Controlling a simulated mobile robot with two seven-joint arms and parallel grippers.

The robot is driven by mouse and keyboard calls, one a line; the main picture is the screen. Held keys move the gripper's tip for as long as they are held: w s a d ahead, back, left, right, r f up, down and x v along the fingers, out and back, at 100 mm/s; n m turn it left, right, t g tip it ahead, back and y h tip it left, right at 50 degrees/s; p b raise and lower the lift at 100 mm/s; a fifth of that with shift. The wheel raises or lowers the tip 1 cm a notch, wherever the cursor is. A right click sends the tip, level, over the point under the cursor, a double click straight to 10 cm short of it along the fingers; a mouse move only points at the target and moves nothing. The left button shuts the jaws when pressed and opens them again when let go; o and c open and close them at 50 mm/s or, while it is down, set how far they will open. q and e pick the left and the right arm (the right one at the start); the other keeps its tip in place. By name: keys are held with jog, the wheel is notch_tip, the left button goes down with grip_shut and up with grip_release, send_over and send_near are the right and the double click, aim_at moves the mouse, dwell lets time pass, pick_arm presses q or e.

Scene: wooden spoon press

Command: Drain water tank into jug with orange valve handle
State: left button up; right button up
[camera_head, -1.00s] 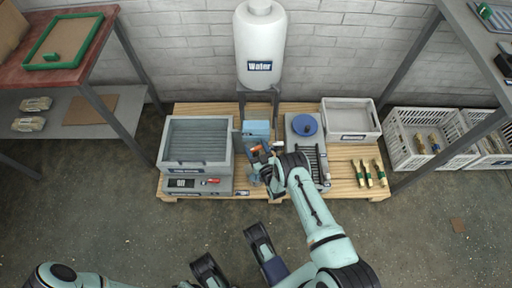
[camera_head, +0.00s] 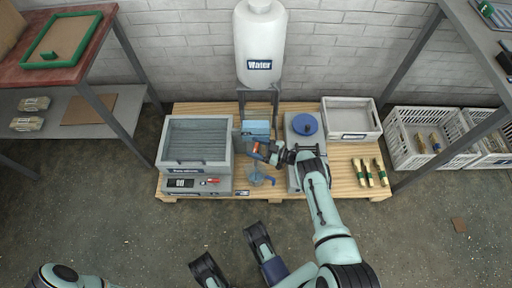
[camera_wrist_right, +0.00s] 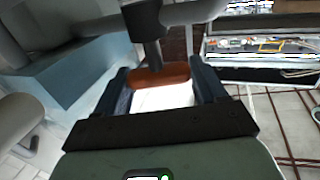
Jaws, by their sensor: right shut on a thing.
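The white water tank (camera_head: 260,50) stands upright on a dark stand at the back of the pallet. My right gripper (camera_head: 268,151) is shut on the orange valve handle (camera_head: 256,149), below and in front of the tank. In the right wrist view the orange handle (camera_wrist_right: 160,76) lies crosswise between the two fingers (camera_wrist_right: 162,88). A see-through bluish jug (camera_head: 257,177) with a blue handle (camera_head: 270,181) stands just in front of the valve, below my gripper.
A grey box (camera_head: 168,144) stands left of the valve. A device with a blue disc (camera_head: 304,124) and a grey tray (camera_head: 350,104) stand on the right. Several brushes (camera_head: 368,172) lie on the wooden pallet (camera_head: 345,178). Shelves flank both sides.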

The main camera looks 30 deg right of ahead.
jog(key=shift+w+a+r+n+g+y, duration=0.1)
jog(key=shift+r+n+g+y, duration=0.05)
jog(key=shift+n+g+y, duration=0.5)
jog(key=o, duration=1)
jog(key=shift+c, duration=0.2)
